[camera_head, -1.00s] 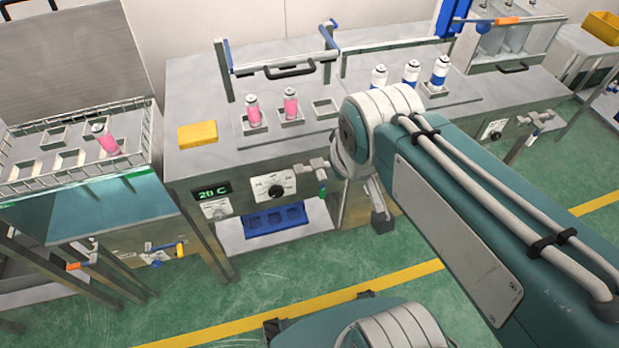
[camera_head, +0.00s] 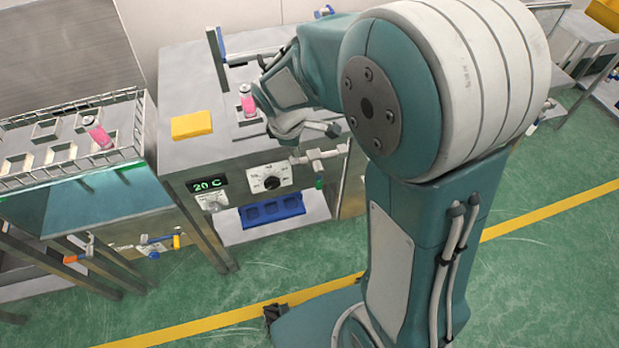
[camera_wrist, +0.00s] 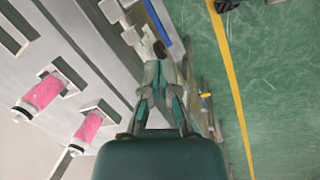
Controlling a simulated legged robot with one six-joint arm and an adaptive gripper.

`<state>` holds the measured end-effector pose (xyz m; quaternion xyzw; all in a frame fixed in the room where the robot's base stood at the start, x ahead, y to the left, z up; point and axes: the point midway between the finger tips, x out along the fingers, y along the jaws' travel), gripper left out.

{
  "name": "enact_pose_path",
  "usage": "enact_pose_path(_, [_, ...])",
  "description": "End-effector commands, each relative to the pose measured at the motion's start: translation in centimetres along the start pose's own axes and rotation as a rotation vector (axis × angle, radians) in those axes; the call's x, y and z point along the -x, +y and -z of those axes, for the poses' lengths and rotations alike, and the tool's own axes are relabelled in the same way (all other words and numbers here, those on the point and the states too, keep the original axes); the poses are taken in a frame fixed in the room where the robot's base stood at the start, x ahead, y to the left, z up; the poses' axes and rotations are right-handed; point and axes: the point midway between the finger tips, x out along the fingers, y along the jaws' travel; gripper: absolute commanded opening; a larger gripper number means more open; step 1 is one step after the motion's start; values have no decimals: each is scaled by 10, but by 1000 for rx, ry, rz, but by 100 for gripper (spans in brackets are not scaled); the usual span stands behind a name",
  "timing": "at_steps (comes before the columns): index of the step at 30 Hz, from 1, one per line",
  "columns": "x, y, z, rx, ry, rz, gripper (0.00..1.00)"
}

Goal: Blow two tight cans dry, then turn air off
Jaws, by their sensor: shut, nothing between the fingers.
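One pink can (camera_head: 247,102) stands in a holder on the middle bench, partly behind my arm. Two pink cans, a nearer one (camera_wrist: 42,92) and another (camera_wrist: 87,128), show in the wrist view at left. Another pink can (camera_head: 97,133) leans in the rack at left. My gripper (camera_head: 334,129) is shut and empty, over the bench's front edge, just above a pipe valve (camera_head: 318,160) with a green end. In the wrist view my gripper (camera_wrist: 160,58) points along the bench front. I cannot tell which control is for the air.
A yellow block (camera_head: 191,125) lies on the bench's left side. The front has a dial (camera_head: 271,178) and a 20 C display (camera_head: 208,184). A blue tray (camera_head: 272,211) sits on the shelf below. A wire-railed tank (camera_head: 60,172) stands at left.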

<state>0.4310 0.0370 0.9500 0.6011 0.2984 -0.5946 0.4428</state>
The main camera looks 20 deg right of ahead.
Motion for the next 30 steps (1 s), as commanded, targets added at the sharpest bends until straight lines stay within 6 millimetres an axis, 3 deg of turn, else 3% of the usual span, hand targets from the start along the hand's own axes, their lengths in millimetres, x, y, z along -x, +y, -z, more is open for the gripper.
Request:
enact_pose_path(9, [-80, 0, 36, 329, -78, 67, 0])
enact_pose_path(13, [-102, -2, 44, 423, -93, 85, 0])
enact_pose_path(18, [-114, -4, 48, 475, -102, 95, 0])
enact_pose_path(30, [-119, -5, 48, 476, -103, 97, 0])
